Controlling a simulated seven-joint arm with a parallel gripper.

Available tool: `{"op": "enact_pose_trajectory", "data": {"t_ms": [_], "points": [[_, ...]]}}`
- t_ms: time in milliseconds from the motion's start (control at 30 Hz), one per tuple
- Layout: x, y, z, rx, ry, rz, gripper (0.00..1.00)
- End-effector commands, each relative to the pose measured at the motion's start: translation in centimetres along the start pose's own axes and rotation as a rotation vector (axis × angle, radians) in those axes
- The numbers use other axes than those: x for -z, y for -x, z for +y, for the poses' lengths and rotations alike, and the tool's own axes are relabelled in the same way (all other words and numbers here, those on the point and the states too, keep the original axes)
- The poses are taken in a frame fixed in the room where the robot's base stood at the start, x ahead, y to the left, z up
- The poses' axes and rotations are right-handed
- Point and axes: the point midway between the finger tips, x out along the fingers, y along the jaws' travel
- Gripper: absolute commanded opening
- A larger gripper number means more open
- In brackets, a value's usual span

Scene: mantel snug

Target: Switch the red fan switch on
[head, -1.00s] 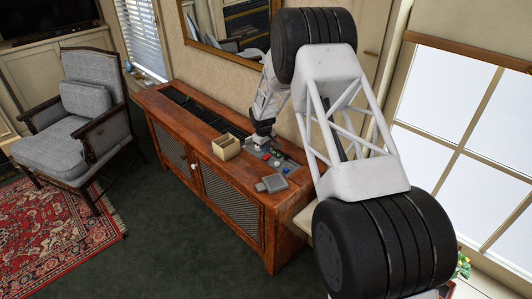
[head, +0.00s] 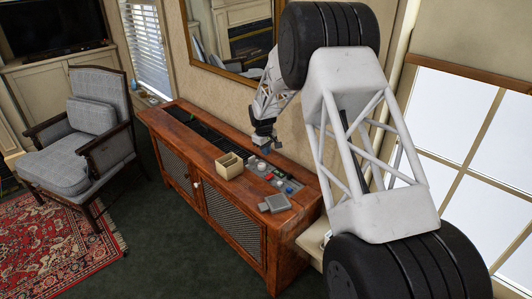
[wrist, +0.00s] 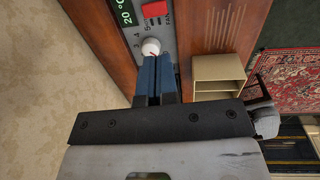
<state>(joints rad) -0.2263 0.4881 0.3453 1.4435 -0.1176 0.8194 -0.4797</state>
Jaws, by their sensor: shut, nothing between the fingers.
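The control panel (wrist: 131,32) is a grey strip set in the wooden cabinet top. The red switch (wrist: 155,9) is at the top edge of the wrist view, beside a green "20 °C" display (wrist: 124,12); whether it is on or off cannot be told. It looks like a small red spot in the head view (head: 269,177). A white dial (wrist: 151,47) lies between the switch and my gripper (wrist: 158,60). My gripper's blue fingers are shut and empty. In the head view my gripper (head: 264,147) is above the panel's left end, apart from the red spot.
A beige open box (head: 229,166) stands on the cabinet (head: 163,122) beside the panel. A grey square object (head: 275,203) lies near the cabinet's front right. The wall with a framed mirror (head: 232,40) rises behind. A grey armchair (head: 80,152) stands at left.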

Motion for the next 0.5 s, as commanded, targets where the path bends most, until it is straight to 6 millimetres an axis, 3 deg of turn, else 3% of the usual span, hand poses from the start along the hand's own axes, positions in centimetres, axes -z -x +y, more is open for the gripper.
{"op": "enact_pose_trajectory", "data": {"t_ms": [500], "points": [[0.3, 0.0, 1.4, -0.058, 0.001, 0.003, 0.00]]}}
